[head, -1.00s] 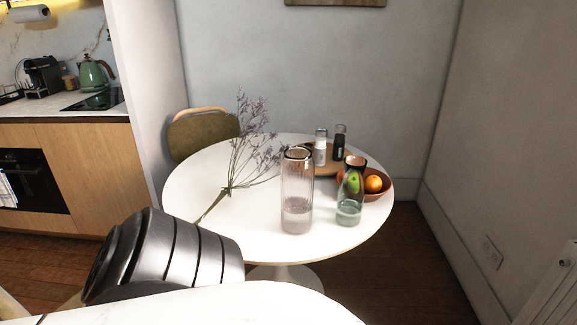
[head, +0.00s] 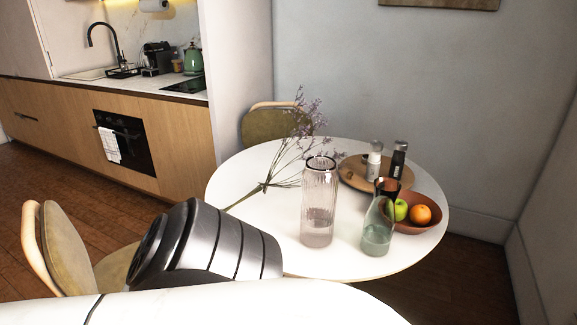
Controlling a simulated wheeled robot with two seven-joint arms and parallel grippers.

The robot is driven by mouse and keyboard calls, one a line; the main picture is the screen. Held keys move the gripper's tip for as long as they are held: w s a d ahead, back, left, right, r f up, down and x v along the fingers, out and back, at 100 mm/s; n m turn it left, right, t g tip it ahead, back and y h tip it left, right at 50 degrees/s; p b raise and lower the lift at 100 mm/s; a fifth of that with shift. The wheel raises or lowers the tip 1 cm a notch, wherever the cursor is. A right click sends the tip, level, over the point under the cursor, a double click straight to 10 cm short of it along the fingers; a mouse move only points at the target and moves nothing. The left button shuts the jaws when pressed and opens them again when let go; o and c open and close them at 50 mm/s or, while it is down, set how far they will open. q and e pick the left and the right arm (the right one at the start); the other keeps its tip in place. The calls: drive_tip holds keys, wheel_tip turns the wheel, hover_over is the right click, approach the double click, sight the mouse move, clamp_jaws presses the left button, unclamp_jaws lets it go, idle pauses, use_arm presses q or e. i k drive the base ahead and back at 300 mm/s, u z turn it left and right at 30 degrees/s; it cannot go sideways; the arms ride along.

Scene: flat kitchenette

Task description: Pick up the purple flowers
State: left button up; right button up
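The purple flowers (head: 303,128) are a thin, branching bunch on long stems. They lie on the left part of the round white table (head: 268,224), blossoms toward the back, stems toward the front left. The lower stem ends pass behind a dark grey ribbed arm part of mine. The arm part comes in from the lower left, in front of the table. Neither gripper's fingers show, so I cannot see whether either holds anything.
A ribbed clear vase (head: 318,205) and a greenish glass carafe (head: 378,228) stand right of the flowers. Behind are a wooden tray (head: 352,178) with two bottles and a fruit bowl (head: 432,228). Chairs stand behind (head: 262,127) and at front left (head: 66,250).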

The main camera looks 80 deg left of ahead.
sight(255, 190)
drive_tip(key=u, duration=1.95)
